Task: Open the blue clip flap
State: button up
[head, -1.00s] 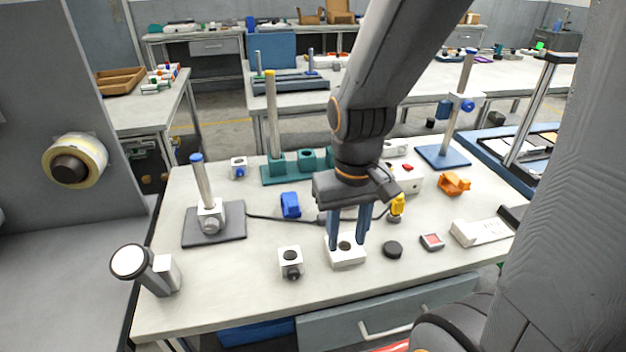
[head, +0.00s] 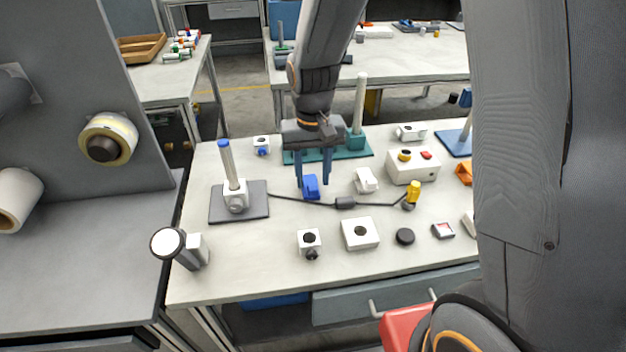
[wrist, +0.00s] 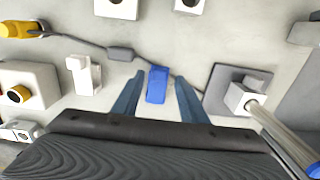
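The blue clip (head: 311,188) stands on the table behind the dark cable. It also shows in the wrist view (wrist: 157,85), between and a little beyond my two fingers. Whether its flap is raised or closed is too small to tell. My gripper (head: 313,183) points down over the clip, its blue fingers apart with one on each side of it. In the wrist view my gripper (wrist: 153,80) is open, with clear gaps between both fingers and the clip.
A white clip-like piece (head: 366,180) stands just right of the blue clip. The teal stand (head: 358,141) is close behind. The cable's dark inline block (head: 345,203) lies in front. A grey-based post stand (head: 238,202) is to the left. White blocks (head: 360,233) stand nearer the front.

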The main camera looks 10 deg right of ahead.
jog(key=shift+f, duration=1.25)
jog(key=shift+c, duration=0.4)
grip_shut()
